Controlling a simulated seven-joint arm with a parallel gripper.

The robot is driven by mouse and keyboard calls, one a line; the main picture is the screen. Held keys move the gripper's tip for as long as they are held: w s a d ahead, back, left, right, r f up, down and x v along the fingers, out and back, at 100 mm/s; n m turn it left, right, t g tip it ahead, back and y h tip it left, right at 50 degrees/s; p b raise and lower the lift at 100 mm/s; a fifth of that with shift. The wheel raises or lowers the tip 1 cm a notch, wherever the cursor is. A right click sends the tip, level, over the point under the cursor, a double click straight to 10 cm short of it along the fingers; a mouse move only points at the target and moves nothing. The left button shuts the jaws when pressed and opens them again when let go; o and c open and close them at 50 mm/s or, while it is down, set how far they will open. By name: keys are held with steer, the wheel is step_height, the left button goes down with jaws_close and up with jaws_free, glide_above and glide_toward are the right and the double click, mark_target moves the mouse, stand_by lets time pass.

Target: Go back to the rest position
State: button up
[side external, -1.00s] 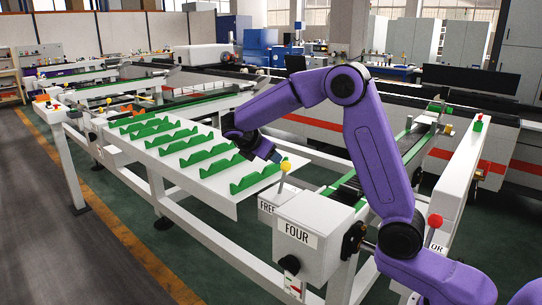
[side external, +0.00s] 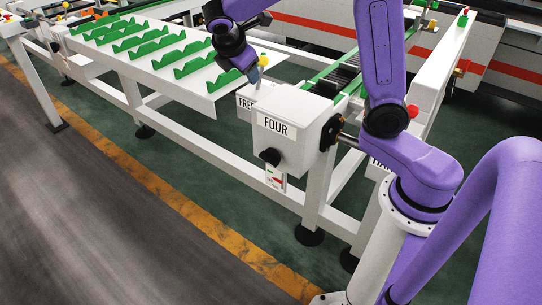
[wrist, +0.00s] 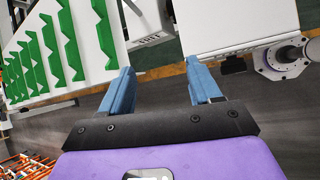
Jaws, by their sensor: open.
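My gripper (side external: 251,75) is near the front right end of the white rack panel (side external: 215,85), beside a yellow ball knob (side external: 263,60). In the wrist view its two blue fingers (wrist: 161,70) are spread apart, with nothing between them. White and green rack parts lie beyond the fingers on the left, and a white box (wrist: 225,25) lies beyond them on the right. The exact gap between the gripper and the panel cannot be told.
Green notched strips (side external: 157,49) stand in rows on the panel. A white box marked FOUR (side external: 290,150) with a black knob (side external: 270,157) stands in front of my arm. A red ball knob (side external: 412,112) is close to my arm link. Open floor (side external: 80,200) lies at left.

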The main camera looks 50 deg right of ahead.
steer(key=s+a+f+m+g+y, duration=0.1)
steer(key=s+a+y, duration=0.1)
steer(key=s, duration=0.8)
steer(key=s+a+f+m+g+y, duration=0.1)
steer(key=s+a+f+y, duration=0.1)
steer(key=s, duration=0.8)
steer(key=s+a+f+m+y, duration=0.1)
steer(key=s+a+f+y, duration=0.1)
steer(key=s, duration=0.9)
steer(key=shift+f+g+y, duration=0.2)
steer(key=shift+g+y, duration=0.2)
steer(key=shift+y, duration=0.3)
